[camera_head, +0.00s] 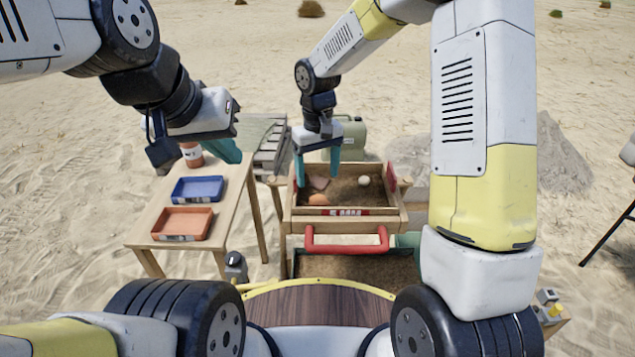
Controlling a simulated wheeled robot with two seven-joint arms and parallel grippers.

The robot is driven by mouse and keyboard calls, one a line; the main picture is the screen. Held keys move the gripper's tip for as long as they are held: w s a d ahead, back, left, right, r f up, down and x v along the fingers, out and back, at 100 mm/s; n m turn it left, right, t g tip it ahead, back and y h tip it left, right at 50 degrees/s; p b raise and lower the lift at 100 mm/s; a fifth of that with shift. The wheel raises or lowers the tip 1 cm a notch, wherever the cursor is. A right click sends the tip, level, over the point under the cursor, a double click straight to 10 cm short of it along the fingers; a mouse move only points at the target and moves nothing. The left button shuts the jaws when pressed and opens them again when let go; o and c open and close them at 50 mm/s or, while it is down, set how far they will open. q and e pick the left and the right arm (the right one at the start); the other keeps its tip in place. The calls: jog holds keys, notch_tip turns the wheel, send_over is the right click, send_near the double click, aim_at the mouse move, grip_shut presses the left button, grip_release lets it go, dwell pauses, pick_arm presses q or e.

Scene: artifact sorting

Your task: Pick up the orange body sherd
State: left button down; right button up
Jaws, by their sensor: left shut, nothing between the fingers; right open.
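The orange body sherd (318,200) lies on brown soil in the wooden sieve box (292,216), near its front left part. My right gripper (317,181) is open above the left part of the box, its teal fingers pointing down. It is behind the orange sherd in the picture, and I cannot tell its exact height above the soil. A pinkish piece (320,183) lies on the soil between the fingers. My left gripper (232,152) is shut and empty, held above the side table at the left.
A pale round object (363,180) lies in the box's right part. A red handle (346,249) spans the front. A blue tray (198,189) and an orange tray (182,224) stand on the left wooden table (228,204). A green canister (351,134) stands behind the box.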

aim_at(318, 201)
jog(key=f, duration=0.7)
jog(key=shift+w+d+f, duration=0.1)
jog(key=shift+w+f, duration=0.15)
jog(key=shift+f, duration=0.15)
jog(key=c, duration=1.4)
